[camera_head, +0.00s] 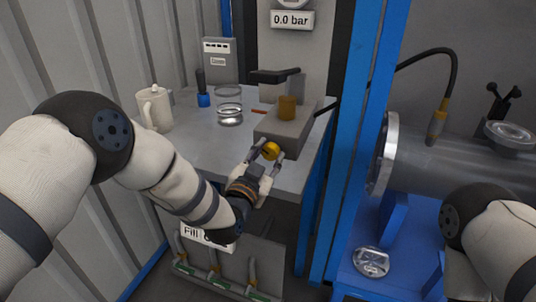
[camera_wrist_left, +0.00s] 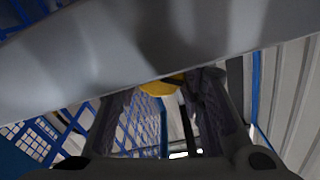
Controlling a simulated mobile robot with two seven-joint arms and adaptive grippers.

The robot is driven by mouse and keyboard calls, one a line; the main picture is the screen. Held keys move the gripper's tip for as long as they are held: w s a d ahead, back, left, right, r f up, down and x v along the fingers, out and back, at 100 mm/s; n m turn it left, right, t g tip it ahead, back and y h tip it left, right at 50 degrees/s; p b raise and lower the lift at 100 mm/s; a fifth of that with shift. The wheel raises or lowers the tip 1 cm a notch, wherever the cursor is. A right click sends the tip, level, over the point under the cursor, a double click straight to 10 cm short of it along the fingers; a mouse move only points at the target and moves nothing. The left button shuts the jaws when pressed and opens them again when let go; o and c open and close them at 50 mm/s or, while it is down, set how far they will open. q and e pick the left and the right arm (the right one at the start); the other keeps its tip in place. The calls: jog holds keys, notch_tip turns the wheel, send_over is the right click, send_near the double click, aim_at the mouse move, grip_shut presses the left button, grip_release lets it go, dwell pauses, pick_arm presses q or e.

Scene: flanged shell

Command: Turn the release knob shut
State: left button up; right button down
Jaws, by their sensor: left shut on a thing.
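The release knob (camera_head: 271,150) is a small yellow knob on the front of a grey block (camera_head: 285,128) on the bench. My left gripper (camera_head: 267,155) is shut on the knob, one finger on each side. In the left wrist view the yellow knob (camera_wrist_left: 162,87) shows between the two fingertips (camera_wrist_left: 165,88), partly hidden by a large grey surface. The knob's turn position cannot be told. My right arm shows at the lower right of the head view, but its gripper is out of view.
The grey bench (camera_head: 205,140) holds a white jug (camera_head: 154,108), glass dishes (camera_head: 230,115) and a blue-based item (camera_head: 203,98). A gauge sign (camera_head: 292,19) reads 0.0 bar. A blue post (camera_head: 362,140) stands right of the bench, before a metal cylinder (camera_head: 440,165).

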dwell(0.5)
pick_arm(q)
jog(key=o, duration=1.2)
jog(key=shift+f, duration=0.1)
jog(key=shift+c, duration=0.2)
jog(key=v, duration=1.2)
